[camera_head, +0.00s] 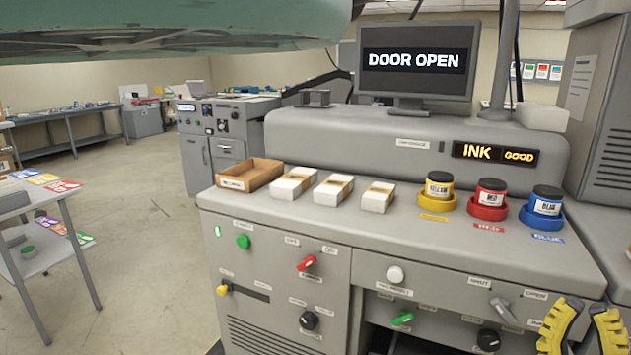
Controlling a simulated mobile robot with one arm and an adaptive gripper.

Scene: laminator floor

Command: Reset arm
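My gripper (586,306) is at the bottom right corner, with two yellow and black fingers pointing up. The fingers are apart and nothing shows between them. It is in front of the right end of the grey machine (440,230), near a grey lever (503,310) on the front panel.
On the machine top are an open cardboard tray (262,176), several white packs and yellow, red and blue ink pots (490,198). A monitor (416,62) reads "DOOR OPEN"; a sign reads "INK GOOD". A side table (50,215) stands left. Floor between is clear.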

